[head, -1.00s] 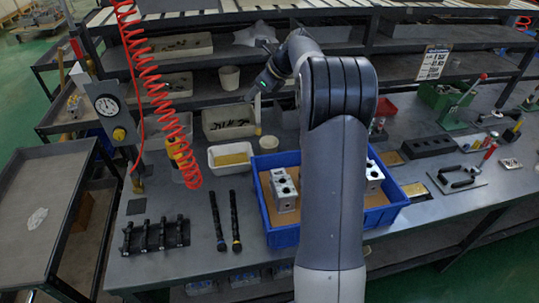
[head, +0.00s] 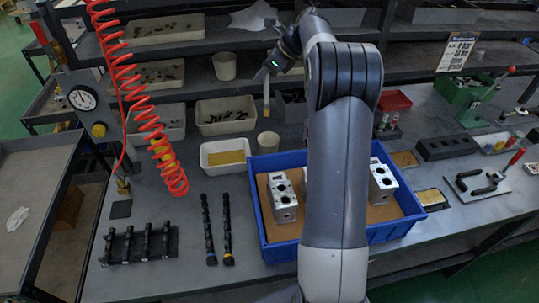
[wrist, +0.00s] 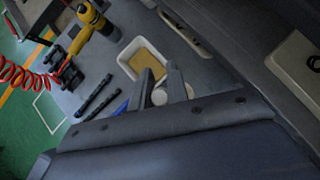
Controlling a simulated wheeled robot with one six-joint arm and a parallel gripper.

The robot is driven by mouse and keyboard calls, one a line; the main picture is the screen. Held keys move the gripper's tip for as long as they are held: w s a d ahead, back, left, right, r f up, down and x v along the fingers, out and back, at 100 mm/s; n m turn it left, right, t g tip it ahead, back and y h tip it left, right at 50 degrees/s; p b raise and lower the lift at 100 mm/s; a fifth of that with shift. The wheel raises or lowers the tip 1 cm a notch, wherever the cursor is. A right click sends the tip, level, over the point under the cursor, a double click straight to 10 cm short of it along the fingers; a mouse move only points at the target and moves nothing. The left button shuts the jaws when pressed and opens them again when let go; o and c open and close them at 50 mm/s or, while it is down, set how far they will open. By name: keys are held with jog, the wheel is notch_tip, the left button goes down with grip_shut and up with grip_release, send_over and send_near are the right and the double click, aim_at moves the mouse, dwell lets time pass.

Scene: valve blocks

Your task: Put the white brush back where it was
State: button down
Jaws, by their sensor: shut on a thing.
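My gripper (head: 265,77) is shut on the white brush (head: 266,98), which hangs roughly upright below the fingers as a pale, narrow stick. It is held in the air above the back of the bench. A small white cup (head: 268,143) stands below the brush, and a gap shows between them in the head view. In the wrist view my gripper's fingers (wrist: 160,80) are dark. A pale round shape shows between them; I cannot tell whether it is the cup or the brush.
A white tray with yellow contents (head: 225,155) stands left of the cup. A blue bin (head: 258,212) with metal valve blocks (head: 282,200) is in front. A bin of dark parts (head: 226,115) and a shelf are behind. A red coiled hose (head: 145,110) hangs at left.

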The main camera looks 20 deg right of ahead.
notch_tip(320, 180, down, 19)
jog(key=b, duration=0.6)
jog(key=shift+w+d, duration=0.25)
jog(key=shift+w, duration=0.1)
jog(key=shift+f, duration=0.15)
jog(key=c, duration=1.4)
grip_release()
jog(key=v, duration=1.2)
jog(key=shift+b, duration=0.4)
